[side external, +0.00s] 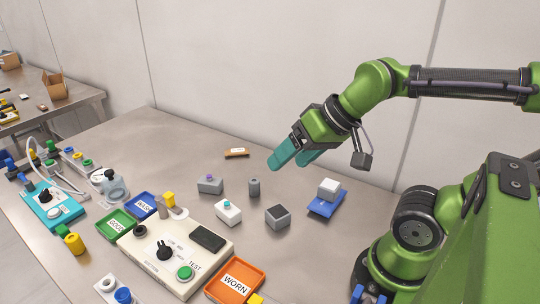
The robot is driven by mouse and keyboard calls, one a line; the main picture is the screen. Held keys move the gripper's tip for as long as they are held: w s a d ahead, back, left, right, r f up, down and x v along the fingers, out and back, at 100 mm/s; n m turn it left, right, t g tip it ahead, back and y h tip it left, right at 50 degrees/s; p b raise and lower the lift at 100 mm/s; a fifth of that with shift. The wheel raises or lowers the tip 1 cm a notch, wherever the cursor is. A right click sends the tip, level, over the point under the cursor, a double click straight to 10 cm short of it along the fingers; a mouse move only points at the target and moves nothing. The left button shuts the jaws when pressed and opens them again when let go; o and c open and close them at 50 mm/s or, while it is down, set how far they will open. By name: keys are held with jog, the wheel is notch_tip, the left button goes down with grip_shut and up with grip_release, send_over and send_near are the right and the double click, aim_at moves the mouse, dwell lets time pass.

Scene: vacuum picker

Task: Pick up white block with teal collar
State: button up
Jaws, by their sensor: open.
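The white block with the teal collar (228,212) sits upright on the metal table, left of the middle of the loose parts. Its teal ring shows on top. My gripper (293,158) has two teal fingers and hangs in the air above and to the right of the block, near the back of the table. The fingers are apart and hold nothing. The block is in full view, and nothing covers it.
The test box (190,272) and orange WORN tray (258,278) lie in front.

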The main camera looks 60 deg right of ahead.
jog(key=n+g+h, duration=0.2)
jog(key=g, duration=0.5)
send_over(227, 204)
notch_tip(227, 204, down, 8)
jog(key=f, duration=1)
jog(key=shift+s+a, duration=0.1)
jog(key=shift+a, duration=0.1)
jog(key=shift+d+f, duration=0.2)
jog(key=shift+f, duration=2.75)
jog(key=c, duration=1.1)
